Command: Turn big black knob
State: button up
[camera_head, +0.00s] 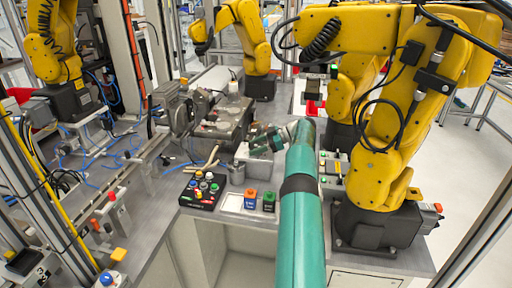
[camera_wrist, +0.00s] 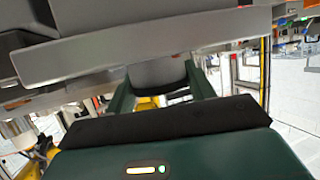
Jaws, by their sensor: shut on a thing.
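In the wrist view, a rounded dark grey knob-like part (camera_wrist: 158,74) sits between the two green fingers of my gripper (camera_wrist: 160,84). It projects from a wide grey housing (camera_wrist: 150,45). One finger is on each side of it, and the gripper is shut on it. I take it for the big black knob; its lower end is hidden behind the gripper body. In the head view, my gripper (camera_head: 258,146) reaches left from the end of my green arm, just above a grey box-like fixture (camera_head: 252,170). The knob cannot be made out there.
A black button panel (camera_head: 203,190) with several coloured buttons lies left of my arm. An orange-topped blue box (camera_head: 250,198) and a green box (camera_head: 268,201) stand near my arm. A large yellow robot arm (camera_head: 385,130) stands close on the right. Machinery (camera_head: 215,120) fills the bench behind.

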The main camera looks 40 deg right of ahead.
jog(key=shift+a, duration=0.1)
jog(key=o, duration=1)
jog(key=shift+c, duration=0.2)
jog(key=shift+m+t+h, duration=0.5)
jog(key=shift+m+t, duration=0.2)
